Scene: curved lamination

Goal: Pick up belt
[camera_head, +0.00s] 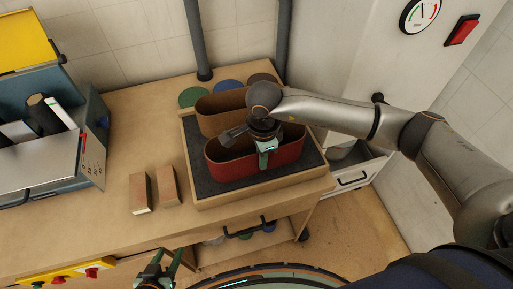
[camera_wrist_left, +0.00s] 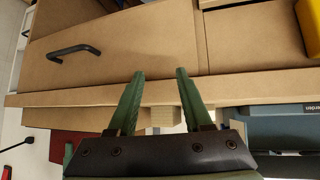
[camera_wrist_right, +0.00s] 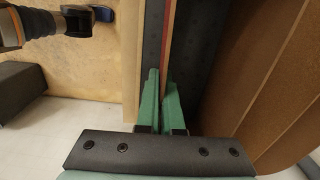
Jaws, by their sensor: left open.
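Two sanding belts stand on edge as loops in a dark-lined wooden tray (camera_head: 318,178). The red belt (camera_head: 232,173) is in front and the brown belt (camera_head: 215,125) is behind it. My right gripper (camera_head: 266,150) reaches down at the red belt's wall. In the right wrist view its fingers (camera_wrist_right: 160,103) are close together on the thin edge of the red belt (camera_wrist_right: 168,38); the brown inner side of a belt (camera_wrist_right: 262,75) fills the right. My left gripper (camera_head: 160,262) is in front of the bench, with its fingers (camera_wrist_left: 156,103) apart and empty.
Two sanding blocks (camera_head: 140,192) lie on the bench left of the tray. A blue machine (camera_head: 60,150) stands further left. Coloured discs (camera_head: 229,86) lie behind the tray. An open drawer (camera_head: 352,178) stands at the right.

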